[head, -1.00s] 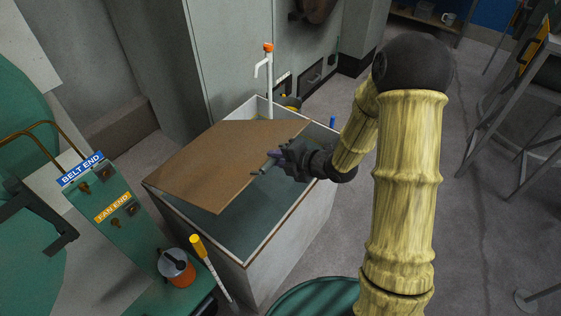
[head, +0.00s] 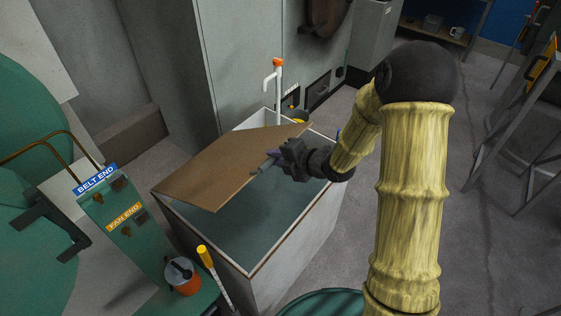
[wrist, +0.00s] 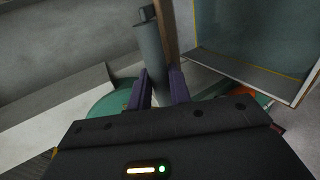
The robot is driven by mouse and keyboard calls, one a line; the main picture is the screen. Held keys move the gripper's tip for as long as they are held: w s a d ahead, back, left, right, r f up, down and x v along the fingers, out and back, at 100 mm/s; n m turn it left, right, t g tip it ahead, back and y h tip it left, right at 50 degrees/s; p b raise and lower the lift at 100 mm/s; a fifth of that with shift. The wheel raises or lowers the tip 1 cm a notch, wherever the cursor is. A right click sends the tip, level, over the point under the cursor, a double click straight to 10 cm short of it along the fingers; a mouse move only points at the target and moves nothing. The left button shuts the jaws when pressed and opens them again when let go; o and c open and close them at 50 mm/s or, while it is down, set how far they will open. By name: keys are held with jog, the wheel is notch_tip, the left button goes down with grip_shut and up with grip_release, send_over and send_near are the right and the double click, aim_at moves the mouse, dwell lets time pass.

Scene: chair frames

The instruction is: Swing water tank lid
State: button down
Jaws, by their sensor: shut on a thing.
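The water tank (head: 292,235) is an open grey-white box with brown rim edges and a dark green-grey inside. Its brown lid (head: 225,165) is tilted up over the tank's far left part, leaving the near right part uncovered. My gripper (head: 272,160) is at the lid's right-hand edge, above the tank opening. In the wrist view, its purple fingers (wrist: 160,92) are closed around a grey cylindrical handle (wrist: 148,48) beside the lid's thin brown edge (wrist: 166,30). The fingers' exact contact is partly hidden.
A white pipe with an orange top (head: 277,85) stands behind the tank by the grey cabinet (head: 165,60). A green labelled panel (head: 130,225), an orange pot (head: 184,278) and a yellow-handled tool (head: 207,262) are at front left.

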jog(key=w+a+r+p, duration=0.3)
jog(key=a+r+p, duration=0.1)
jog(key=r, duration=0.3)
jog(key=shift+w+a+r, duration=0.2)
jog(key=shift+a+r, duration=0.1)
jog(key=shift+r, duration=0.05)
jog(key=c, duration=1.3)
grip_release()
jog(key=shift+o, duration=0.5)
jog(key=shift+s+d+f, duration=0.1)
jog(key=shift+f, duration=0.05)
jog(key=shift+s+d, duration=0.1)
jog(key=shift+d, duration=0.05)
jog(key=b+v, duration=0.1)
jog(key=v, duration=1.6)
jog(key=shift+r+b, duration=0.25)
jog(key=shift+b, duration=0.1)
